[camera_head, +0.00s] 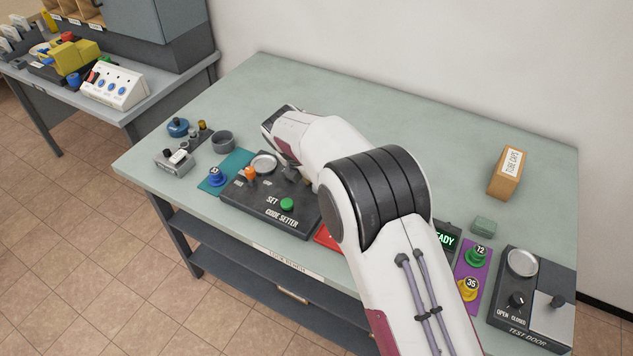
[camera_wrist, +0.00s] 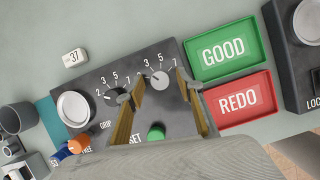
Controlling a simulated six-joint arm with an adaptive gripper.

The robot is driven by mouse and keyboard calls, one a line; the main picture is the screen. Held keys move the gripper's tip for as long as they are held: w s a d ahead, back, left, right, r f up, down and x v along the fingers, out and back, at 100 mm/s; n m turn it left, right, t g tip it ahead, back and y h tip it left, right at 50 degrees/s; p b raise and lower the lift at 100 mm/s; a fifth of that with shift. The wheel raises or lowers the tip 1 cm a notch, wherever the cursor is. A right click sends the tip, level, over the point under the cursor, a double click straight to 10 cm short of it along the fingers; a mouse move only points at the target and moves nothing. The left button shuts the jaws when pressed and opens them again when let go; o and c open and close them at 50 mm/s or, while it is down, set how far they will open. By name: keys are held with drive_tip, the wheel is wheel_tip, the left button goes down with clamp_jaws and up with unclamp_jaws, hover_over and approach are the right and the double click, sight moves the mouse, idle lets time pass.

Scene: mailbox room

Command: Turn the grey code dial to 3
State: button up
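The light grey dial (camera_wrist: 159,79) sits on the dark code setter box (camera_wrist: 180,123), with printed numbers including 3, 5 and 7 around its upper side. Its exact pointer setting is too small to read. My gripper (camera_wrist: 158,80) is open, its two tan-padded fingers on the left and right of the grey dial. I cannot tell whether either finger touches it. A second, black dial (camera_wrist: 117,97) lies left of the left finger. In the head view the code setter (camera_head: 262,207) shows, but my arm hides the grey dial.
A green button (camera_wrist: 156,132), a round silver disc (camera_wrist: 74,108) and an orange knob (camera_wrist: 78,146) share the box. A green GOOD tray (camera_wrist: 223,50) and red REDO tray (camera_wrist: 238,99) lie right.

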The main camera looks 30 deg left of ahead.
clamp_jaws()
drive_tip(key=shift+m, duration=0.3)
drive_tip(key=shift+m+h, duration=0.4)
drive_tip(key=shift+m, duration=0.1)
